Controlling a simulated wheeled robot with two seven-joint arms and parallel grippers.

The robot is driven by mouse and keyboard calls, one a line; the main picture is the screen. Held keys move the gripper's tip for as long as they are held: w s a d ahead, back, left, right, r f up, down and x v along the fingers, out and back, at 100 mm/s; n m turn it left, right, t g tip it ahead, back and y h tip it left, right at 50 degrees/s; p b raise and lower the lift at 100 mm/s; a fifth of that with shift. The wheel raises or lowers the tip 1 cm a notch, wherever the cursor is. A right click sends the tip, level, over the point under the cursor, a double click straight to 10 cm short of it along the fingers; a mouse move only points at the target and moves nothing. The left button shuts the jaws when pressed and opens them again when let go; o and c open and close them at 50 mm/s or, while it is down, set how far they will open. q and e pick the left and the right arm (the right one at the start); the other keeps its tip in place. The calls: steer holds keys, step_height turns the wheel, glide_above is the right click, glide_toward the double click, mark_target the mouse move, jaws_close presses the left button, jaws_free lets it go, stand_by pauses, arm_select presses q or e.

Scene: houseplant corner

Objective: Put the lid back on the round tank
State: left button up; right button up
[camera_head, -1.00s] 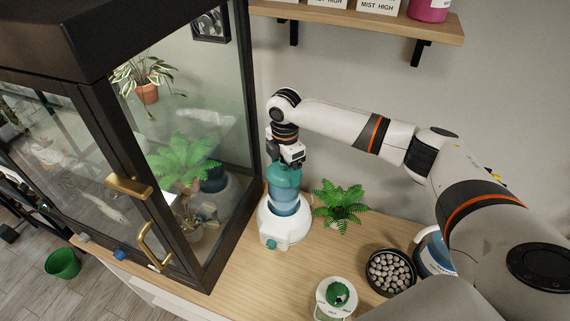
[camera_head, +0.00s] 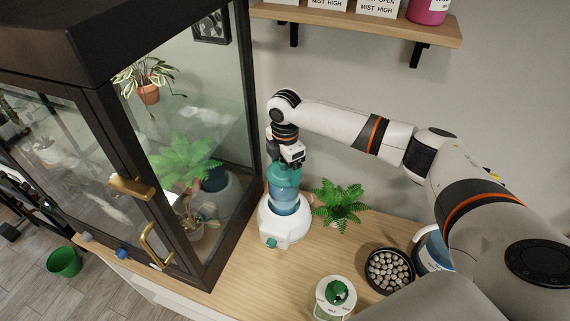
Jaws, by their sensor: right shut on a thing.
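My right gripper (camera_head: 287,163) points down and is shut on a teal lid (camera_head: 285,178). The lid is right over the round, clear blue tank (camera_head: 284,200). I cannot tell whether it rests on the rim or hangs just above it. The tank stands upright in a white base (camera_head: 284,230) with a small teal knob, on the wooden counter. The gripper's fingers hide the top of the lid. My left gripper is not in view.
A glass cabinet (camera_head: 235,110) with black frame stands close on the left. A green fern (camera_head: 340,203) is right of the base. A dark bowl of pebbles (camera_head: 390,270), a blue container (camera_head: 432,252) and a green-knobbed jar (camera_head: 335,297) are nearer. A shelf (camera_head: 350,22) hangs above.

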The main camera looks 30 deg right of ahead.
steer(key=shift+f+p, duration=0.1)
steer(key=shift+p, duration=1.1)
stand_by(1.7)
stand_by(0.3)
steer(key=o, duration=0.8)
steer(key=shift+r+p, duration=1.3)
steer(key=shift+p, duration=0.15)
steer(key=shift+r+p, duration=0.75)
steer(key=shift+r, duration=1.4)
